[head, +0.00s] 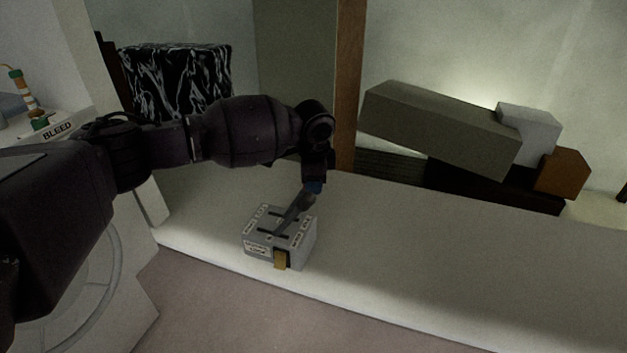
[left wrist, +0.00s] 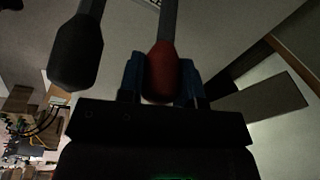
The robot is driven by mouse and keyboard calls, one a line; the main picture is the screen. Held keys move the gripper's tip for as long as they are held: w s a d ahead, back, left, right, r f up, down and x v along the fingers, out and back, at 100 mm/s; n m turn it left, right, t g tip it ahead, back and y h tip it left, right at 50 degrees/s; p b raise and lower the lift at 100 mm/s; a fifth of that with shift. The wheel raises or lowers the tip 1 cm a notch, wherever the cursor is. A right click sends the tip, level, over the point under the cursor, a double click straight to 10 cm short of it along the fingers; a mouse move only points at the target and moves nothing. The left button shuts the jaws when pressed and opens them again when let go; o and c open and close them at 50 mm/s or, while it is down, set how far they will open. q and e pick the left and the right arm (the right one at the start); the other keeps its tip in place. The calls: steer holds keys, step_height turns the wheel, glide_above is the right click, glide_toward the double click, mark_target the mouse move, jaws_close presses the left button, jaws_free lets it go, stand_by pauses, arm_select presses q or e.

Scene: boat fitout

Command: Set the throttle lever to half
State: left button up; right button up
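A grey control box (head: 308,247) with slots and small labels sits on the pale bench. A lever (head: 291,214) leans up from its top toward my left gripper (head: 313,188). In the left wrist view, a red-knobbed lever (left wrist: 161,74) stands between the blue fingers of my left gripper (left wrist: 161,85), which press against both sides of the knob. A black-knobbed lever (left wrist: 76,52) stands beside it, outside the fingers. The labels are too small to read which lever is the throttle. My right gripper is in neither view.
A long olive block (head: 440,130), a grey block (head: 530,130) and a brown block (head: 563,174) are at the back right. The pale bench (head: 430,250) is clear right of the box.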

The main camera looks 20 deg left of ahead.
arm_select(q)
jaws_close()
steer(key=shift+a+r+h+p, duration=0.3)
steer(key=shift+a+r+p, duration=0.05)
steer(key=shift+a, duration=0.1)
steer(key=a+r+h, duration=0.1)
steer(key=a+h, duration=0.4)
steer(key=a, duration=0.2)
steer(key=shift+w+a+r+p, duration=0.15)
steer(key=shift+a+r+p, duration=0.1)
steer(key=shift+p, duration=0.2)
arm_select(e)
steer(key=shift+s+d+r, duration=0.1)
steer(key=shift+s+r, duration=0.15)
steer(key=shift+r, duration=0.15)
arm_select(q)
steer(key=o, duration=0.5)
jaws_free()
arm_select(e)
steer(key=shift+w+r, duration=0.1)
arm_select(q)
steer(key=shift+o, duration=0.2)
